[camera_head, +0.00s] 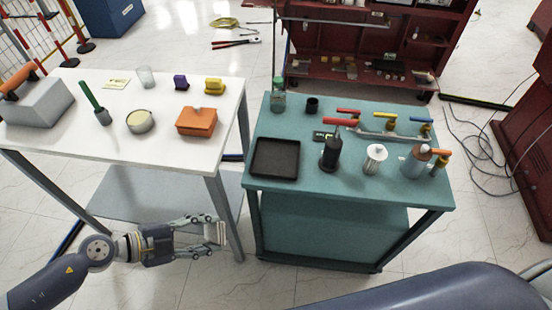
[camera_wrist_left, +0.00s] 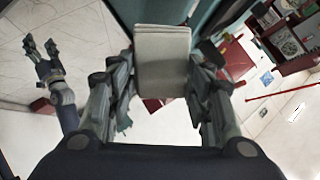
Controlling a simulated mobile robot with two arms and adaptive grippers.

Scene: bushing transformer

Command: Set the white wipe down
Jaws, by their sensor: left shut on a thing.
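The white wipe (camera_head: 221,232) is a small pale folded pad, held in my left gripper (camera_head: 213,234) in front of the two tables, lower than their tops. In the left wrist view the wipe (camera_wrist_left: 162,62) stands between the fingers of my left gripper (camera_wrist_left: 163,85), which are shut on it. My right gripper (camera_wrist_left: 39,45) shows small at the left of the left wrist view, its fingers apart with nothing seen between them.
The white table (camera_head: 190,153) holds an orange box (camera_head: 196,122), a round tin (camera_head: 140,122) and a grey toolbox (camera_head: 38,102). The white table's front has bare room.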

